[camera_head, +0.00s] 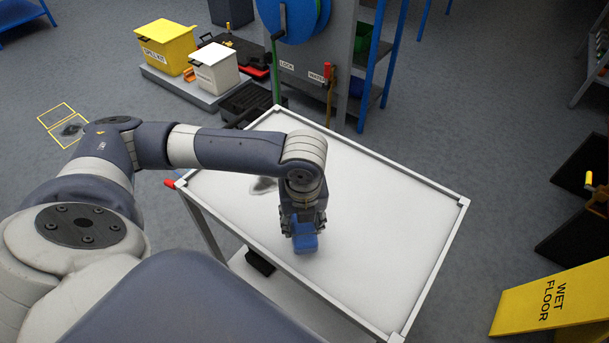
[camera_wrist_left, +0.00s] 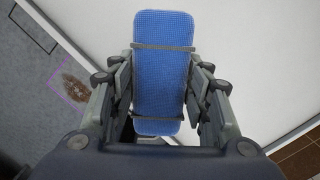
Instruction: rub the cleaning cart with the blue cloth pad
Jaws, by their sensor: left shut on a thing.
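The cleaning cart (camera_head: 380,215) has a white top with a raised pale rim and stands in front of me in the head view. A dark grey smudge (camera_head: 263,185) shows on its top, left of my gripper and partly behind my arm. My left gripper (camera_head: 303,225) is over the near part of the cart top, shut on the blue cloth pad (camera_head: 305,240). In the left wrist view the pad (camera_wrist_left: 162,70) is a blue textured block with dark bands, between both fingers. I cannot tell whether the pad touches the top. My right gripper is not in view.
A yellow wet floor sign (camera_head: 555,300) stands right of the cart. A yellow spill kit box (camera_head: 167,47) and a white box (camera_head: 214,70) sit on a low platform behind left. A blue hose reel (camera_head: 290,15) is behind the cart. The right part of the cart top is clear.

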